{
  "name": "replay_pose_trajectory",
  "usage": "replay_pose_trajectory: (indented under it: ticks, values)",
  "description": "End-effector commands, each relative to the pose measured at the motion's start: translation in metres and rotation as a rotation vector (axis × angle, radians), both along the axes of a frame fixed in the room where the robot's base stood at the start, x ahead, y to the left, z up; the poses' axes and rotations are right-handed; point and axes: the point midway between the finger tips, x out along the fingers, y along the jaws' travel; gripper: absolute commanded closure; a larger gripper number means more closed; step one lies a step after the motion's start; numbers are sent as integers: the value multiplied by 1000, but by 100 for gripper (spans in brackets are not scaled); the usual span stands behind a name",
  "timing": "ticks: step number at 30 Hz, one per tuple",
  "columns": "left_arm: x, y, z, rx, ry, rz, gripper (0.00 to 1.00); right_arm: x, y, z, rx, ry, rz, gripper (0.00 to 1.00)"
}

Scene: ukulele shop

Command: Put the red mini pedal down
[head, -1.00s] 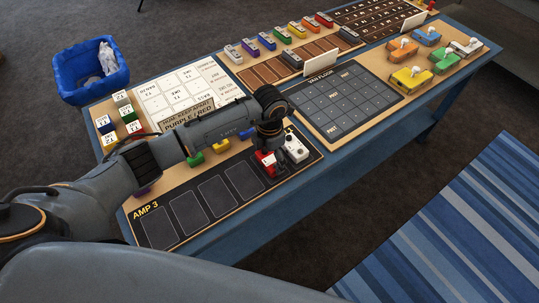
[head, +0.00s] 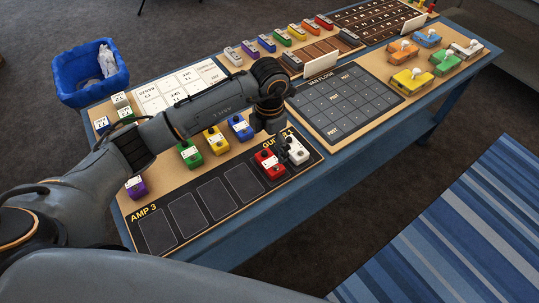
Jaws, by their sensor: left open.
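The red mini pedal (head: 269,164) stands on the black pedal mat (head: 183,250) labelled AMP 3, towards its GUITAR end. A white pedal (head: 297,151) stands close on its right. My left gripper (head: 271,127) is open, above and behind the red pedal, and apart from it. The fingertips are dark and small, and the wrist hides part of them. My right gripper is not in view.
Blue (head: 240,128), yellow (head: 216,141), green (head: 190,154) and purple (head: 136,187) pedals stand behind the mat. Several mat slots left of the red pedal are bare. A dark grid board (head: 345,102) lies to the right. A blue bin (head: 90,75) stands beyond the table.

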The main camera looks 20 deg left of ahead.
Motion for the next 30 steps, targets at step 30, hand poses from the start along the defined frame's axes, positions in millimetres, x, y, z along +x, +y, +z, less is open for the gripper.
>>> replay_pose_trajectory:
  ticks: [30]
  values:
    - [0, 0, 49, -1, 1, 0, 0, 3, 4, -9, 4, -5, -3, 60]
